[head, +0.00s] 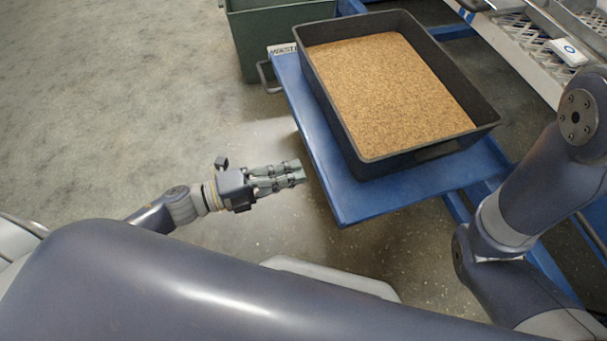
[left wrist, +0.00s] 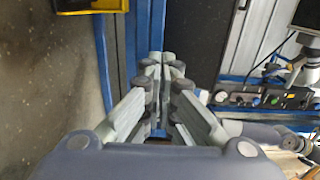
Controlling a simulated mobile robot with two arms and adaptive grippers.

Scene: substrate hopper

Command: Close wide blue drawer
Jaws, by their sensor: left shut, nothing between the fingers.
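The wide blue drawer (head: 368,199) shows in the head view as a flat blue panel, right of centre. A black tray (head: 484,112) filled with brown granular substrate (head: 390,85) rests on it. A dark handle (head: 264,76) sticks out at the drawer's left edge, near a white label. My left gripper (head: 303,173) is shut and empty, just left of the drawer's near left edge; I cannot tell whether it touches. In the left wrist view, its closed fingertips (left wrist: 166,62) lie in front of blue uprights. My right arm shows at the right, but its gripper is out of view.
A green bin (head: 275,35) stands at the top, beyond the handle. A metal grating (head: 530,40) with a white device (head: 562,52) is at upper right. The left wrist view shows a control panel (left wrist: 262,98) at right.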

